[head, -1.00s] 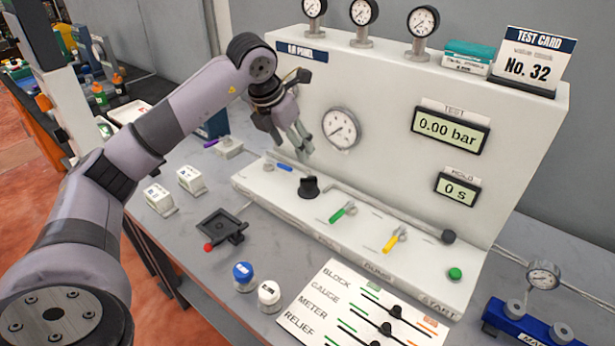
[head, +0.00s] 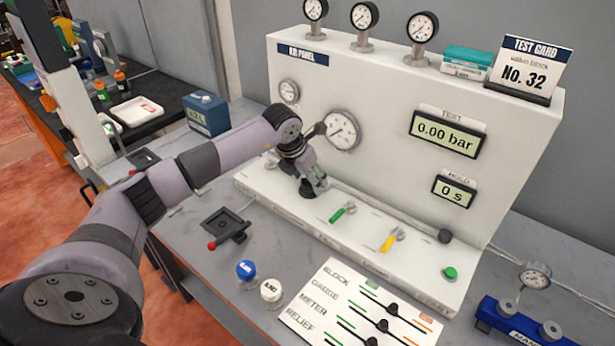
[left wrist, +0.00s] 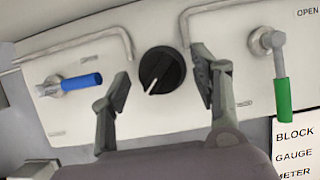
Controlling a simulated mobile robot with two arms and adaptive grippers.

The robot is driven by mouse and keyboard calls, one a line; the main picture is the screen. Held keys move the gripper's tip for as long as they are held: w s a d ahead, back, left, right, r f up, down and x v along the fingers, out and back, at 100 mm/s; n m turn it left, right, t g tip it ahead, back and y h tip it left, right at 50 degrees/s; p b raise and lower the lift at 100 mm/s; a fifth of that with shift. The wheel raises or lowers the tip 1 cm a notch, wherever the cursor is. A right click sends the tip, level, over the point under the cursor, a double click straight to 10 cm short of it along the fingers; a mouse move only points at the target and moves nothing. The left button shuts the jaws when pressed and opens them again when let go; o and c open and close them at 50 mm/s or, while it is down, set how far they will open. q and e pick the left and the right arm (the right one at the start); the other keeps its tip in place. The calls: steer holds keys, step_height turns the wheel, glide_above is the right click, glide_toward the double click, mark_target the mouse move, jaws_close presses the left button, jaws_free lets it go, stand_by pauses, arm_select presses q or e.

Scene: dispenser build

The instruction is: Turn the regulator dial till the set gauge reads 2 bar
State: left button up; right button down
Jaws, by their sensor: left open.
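The black regulator dial (left wrist: 162,70) sits on the panel's lower ledge, between my left gripper's fingers in the left wrist view. Its white pointer mark points down and slightly left. My left gripper (left wrist: 166,92) is open, one finger on each side of the dial, with visible gaps. In the head view my left gripper (head: 314,186) hides most of the dial (head: 306,191). A small gauge (head: 289,91) is at the panel's upper left and a larger gauge (head: 342,129) is beside the wrist. Their readings are too small to tell. My right gripper is not in view.
A blue-handled valve (left wrist: 80,82) is left of the dial and a green-handled valve (left wrist: 282,95) is right of it. A yellow lever (head: 389,242) and green button (head: 450,272) stand farther along the ledge. The test display (head: 447,132) reads 0.00 bar.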

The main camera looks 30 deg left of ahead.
arm_select(q)
steer(key=shift+c, duration=0.3)
steer(key=c, duration=1.1)
steer(key=shift+a+f+m+h+b, duration=0.15)
steer(key=shift+m+h+b, duration=0.25)
steer(key=shift+m+b, duration=0.8)
steer(key=m+h+b, duration=0.1)
steer(key=m, duration=0.1)
steer(key=shift+w+m+g+b, duration=0.1)
steer(key=shift+m+g+b, duration=0.2)
steer(key=shift+m, duration=0.1)
steer(key=m+g+h+b, duration=0.1)
steer(key=m, duration=0.2)
steer(key=shift+w+a+m, duration=0.1)
steer(key=shift+m, duration=0.2)
steer(key=shift+w+a+m+g+h+b, duration=0.1)
steer(key=shift+m+g+h+b, duration=0.3)
steer(key=shift+m, duration=0.7)
steer(key=shift+m+g+h+b, duration=0.25)
steer(key=shift+m+b, duration=0.2)
steer(key=shift+m, duration=0.65)
steer(key=shift+r, duration=0.2)
